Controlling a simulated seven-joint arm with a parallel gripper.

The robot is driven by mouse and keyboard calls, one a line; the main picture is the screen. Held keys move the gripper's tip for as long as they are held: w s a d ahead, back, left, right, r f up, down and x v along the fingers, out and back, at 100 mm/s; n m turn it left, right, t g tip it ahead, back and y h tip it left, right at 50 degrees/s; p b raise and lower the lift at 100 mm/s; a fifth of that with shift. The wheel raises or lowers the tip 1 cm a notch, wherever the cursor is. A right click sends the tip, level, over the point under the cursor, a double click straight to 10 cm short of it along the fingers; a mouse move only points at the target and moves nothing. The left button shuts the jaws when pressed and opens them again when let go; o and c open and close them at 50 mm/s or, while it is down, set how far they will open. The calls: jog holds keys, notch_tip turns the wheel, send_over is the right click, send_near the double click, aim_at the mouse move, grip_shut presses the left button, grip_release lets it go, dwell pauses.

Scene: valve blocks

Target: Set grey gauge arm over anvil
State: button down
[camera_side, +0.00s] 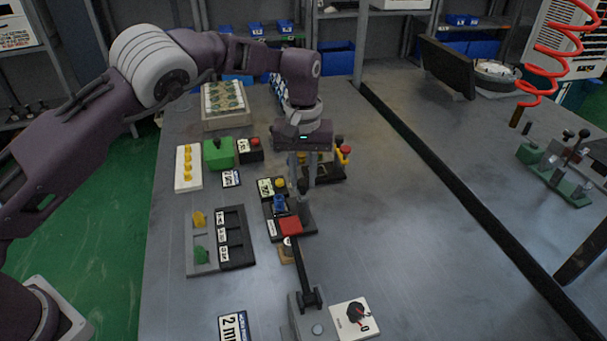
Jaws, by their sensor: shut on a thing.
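My gripper (303,184) points down at the middle of the bench, its fingers closed around a small dark upright piece (303,188). Below that piece is a small grey block (304,216); I cannot tell whether the two are joined. A dark grey arm (301,270) runs from a grey base (306,318) near the bottom edge toward my gripper. A red square plate (289,225) is near its far end. A small tan block (286,256) is partly hidden beside the arm, and I cannot tell whether it is the anvil.
A dial card (354,317) is right of the base. A grey and black tray (203,259) with yellow and green pieces is at left. A green block (218,154) and a white strip (188,168) are farther back. The bench to the right is clear up to a black rail (450,181).

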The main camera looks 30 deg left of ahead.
aim_at(303, 181)
jog(key=n, duration=0.7)
jog(key=shift+r, duration=0.1)
dwell(0.5)
jog(key=c, duration=1.2)
grip_release()
notch_tip(303, 181, up, 7)
